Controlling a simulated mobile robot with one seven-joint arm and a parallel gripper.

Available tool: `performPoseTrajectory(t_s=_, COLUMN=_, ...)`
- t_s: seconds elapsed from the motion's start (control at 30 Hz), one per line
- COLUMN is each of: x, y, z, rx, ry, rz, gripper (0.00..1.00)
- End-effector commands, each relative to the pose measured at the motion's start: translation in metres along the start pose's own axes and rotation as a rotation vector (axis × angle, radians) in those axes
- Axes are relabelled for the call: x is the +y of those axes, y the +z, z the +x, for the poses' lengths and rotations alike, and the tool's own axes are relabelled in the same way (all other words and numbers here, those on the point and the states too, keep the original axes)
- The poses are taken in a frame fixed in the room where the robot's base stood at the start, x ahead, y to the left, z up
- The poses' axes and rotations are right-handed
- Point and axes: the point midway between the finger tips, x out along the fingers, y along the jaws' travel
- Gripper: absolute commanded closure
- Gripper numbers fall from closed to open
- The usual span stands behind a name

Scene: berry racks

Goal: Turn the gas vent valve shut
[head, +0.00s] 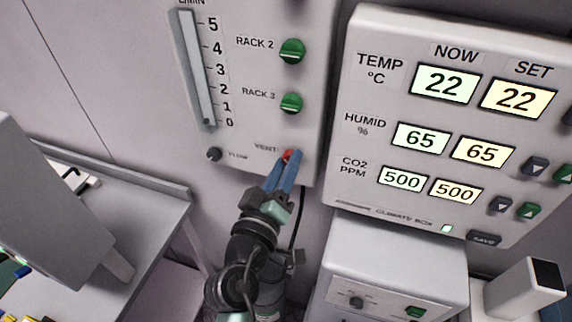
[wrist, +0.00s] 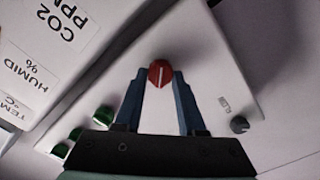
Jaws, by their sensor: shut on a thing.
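The gas vent valve is a red knob (head: 287,155) beside the VENT label, low on the white gas panel (head: 262,130). My gripper (head: 286,160) reaches up to it from below, its blue fingers closed around the knob. In the wrist view the red knob (wrist: 161,74) sits between the two fingertips (wrist: 162,78). A white line on its face runs roughly up and down in that picture. In the head view the fingers hide most of the knob.
Green RACK 2 (head: 292,51) and RACK 3 (head: 291,103) knobs sit above on the same panel. A small dark FLOW knob (head: 214,154) is to the left. The climate box (head: 400,205) is close on the right. A grey table (head: 150,215) stands at left.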

Motion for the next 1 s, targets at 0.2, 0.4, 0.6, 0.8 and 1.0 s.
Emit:
performPoseTrajectory(t_s=0.2, x=-0.0002, y=-0.0005, z=-0.0001, rx=0.0, ry=-0.001, rz=-0.206, gripper=1.0)
performPoseTrajectory(t_s=0.4, x=-0.0007, y=-0.0003, z=-0.0001, rx=-0.001, ry=-0.001, rz=-0.395, gripper=1.0)
performPoseTrajectory(t_s=0.6, x=-0.0011, y=0.0, z=-0.0002, rx=-0.001, ry=-0.001, rz=-0.562, gripper=1.0)
performPoseTrajectory(t_s=0.8, x=-0.0018, y=0.0005, z=-0.0002, rx=-0.001, ry=-0.002, rz=-0.69, gripper=1.0)
performPoseTrajectory(t_s=1.0, x=-0.0023, y=0.0009, z=-0.0002, rx=0.0, ry=-0.001, rz=-0.769, gripper=1.0)
